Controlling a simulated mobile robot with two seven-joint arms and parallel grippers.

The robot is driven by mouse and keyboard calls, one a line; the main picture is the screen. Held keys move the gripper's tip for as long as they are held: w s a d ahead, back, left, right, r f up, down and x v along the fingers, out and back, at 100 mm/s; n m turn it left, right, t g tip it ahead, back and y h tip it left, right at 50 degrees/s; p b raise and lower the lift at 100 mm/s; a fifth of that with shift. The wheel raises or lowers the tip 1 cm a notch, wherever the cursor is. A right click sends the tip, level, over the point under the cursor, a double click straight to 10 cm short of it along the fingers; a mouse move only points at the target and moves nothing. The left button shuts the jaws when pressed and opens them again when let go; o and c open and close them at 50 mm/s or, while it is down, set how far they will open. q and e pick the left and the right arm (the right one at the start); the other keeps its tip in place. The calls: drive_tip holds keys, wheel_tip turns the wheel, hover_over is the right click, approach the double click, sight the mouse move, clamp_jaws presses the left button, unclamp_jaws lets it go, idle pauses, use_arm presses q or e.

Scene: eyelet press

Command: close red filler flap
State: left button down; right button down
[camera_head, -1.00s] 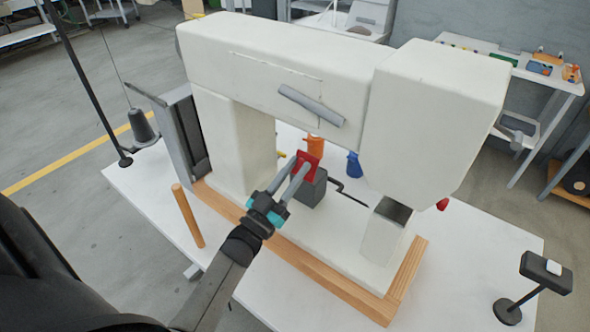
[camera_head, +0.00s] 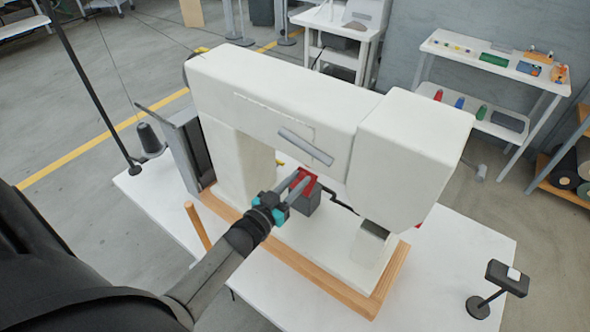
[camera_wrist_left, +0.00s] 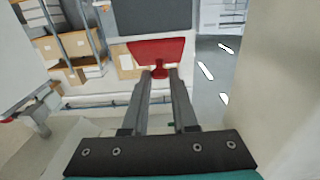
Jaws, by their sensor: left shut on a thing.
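The red filler flap (camera_head: 307,176) shows in the head view at the top of a dark grey box (camera_head: 308,204) under the machine's arm. My left gripper (camera_head: 302,183) reaches into the opening from the front, its fingers shut on the flap. In the left wrist view the flap (camera_wrist_left: 155,50) is a red plate with a small tab (camera_wrist_left: 160,72) between the fingertips of my left gripper (camera_wrist_left: 160,78). The fingers partly cover the flap in the head view, so its exact tilt is hard to tell. My right gripper is not in view.
The large cream press (camera_head: 290,95) arches over the box, its head (camera_head: 405,145) to the right. A wooden edge frame (camera_head: 300,265) runs along its base, with an upright wooden peg (camera_head: 197,226) at the left. The white table (camera_head: 440,260) is clear at right, before a small black stand (camera_head: 508,278).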

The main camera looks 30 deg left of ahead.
sight(302, 176)
use_arm(q)
drive_tip(key=g+p, duration=0.1)
drive_tip(key=p, duration=0.2)
drive_tip(key=w+g+p, duration=0.1)
drive_tip(key=g+p, duration=0.1)
drive_tip(key=p, duration=0.2)
drive_tip(key=shift+w+r+g, duration=0.3)
drive_tip(key=shift+w+f+g+p, duration=0.15)
drive_tip(key=shift+w+g+p, duration=0.1)
drive_tip(key=shift+g+p, duration=0.45)
drive_tip(key=shift+w+f+g+p, duration=0.2)
drive_tip(key=shift+w+g+p, duration=0.1)
drive_tip(key=shift+g+p, duration=0.35)
drive_tip(key=shift+w+f+g+y, duration=0.3)
drive_tip(key=shift+g, duration=0.65)
drive_tip(key=shift+f, duration=0.1)
drive_tip(key=c, duration=0.7)
unclamp_jaws()
drive_tip(key=shift+d, duration=0.1)
